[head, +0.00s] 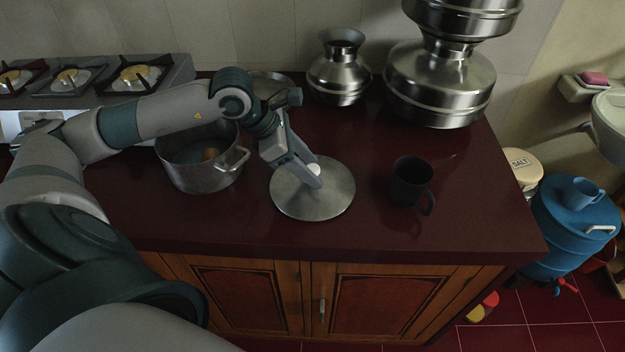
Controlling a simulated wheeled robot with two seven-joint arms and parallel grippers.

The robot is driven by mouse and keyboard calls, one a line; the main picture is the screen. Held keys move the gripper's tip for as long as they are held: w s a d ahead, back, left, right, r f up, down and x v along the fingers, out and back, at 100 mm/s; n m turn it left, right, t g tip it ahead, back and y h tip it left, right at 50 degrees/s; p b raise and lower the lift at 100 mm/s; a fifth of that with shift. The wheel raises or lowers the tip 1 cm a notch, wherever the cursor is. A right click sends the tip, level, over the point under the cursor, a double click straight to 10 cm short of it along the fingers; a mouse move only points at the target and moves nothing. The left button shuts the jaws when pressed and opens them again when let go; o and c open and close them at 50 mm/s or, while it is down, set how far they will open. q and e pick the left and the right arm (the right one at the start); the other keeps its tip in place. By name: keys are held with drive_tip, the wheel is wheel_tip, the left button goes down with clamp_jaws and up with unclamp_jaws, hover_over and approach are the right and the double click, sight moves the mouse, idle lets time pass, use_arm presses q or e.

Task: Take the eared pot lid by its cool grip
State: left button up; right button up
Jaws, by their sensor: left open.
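The round metal lid (325,204) lies on the dark red counter, in front of and to the right of the open eared pot (198,178). A small pale grip (314,169) shows near the lid's middle, partly covered by a finger. My left gripper (310,176) reaches down over the lid from the upper left. Its jaws are open and its fingertips are at the grip. I cannot tell whether they touch it. The pot has a loop ear on its right side, and something brownish shows inside. My right gripper is not in view.
A dark mug (411,182) stands right of the lid. A small metal vessel (339,72) and a large stacked one (440,85) stand behind. A stove (105,85) is at the left. The counter's front right (450,220) is clear.

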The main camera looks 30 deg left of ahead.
use_arm(q)
drive_tip(key=shift+x, duration=0.8)
drive_tip(key=shift+c, duration=0.3)
clamp_jaws()
drive_tip(key=shift+r, duration=0.15)
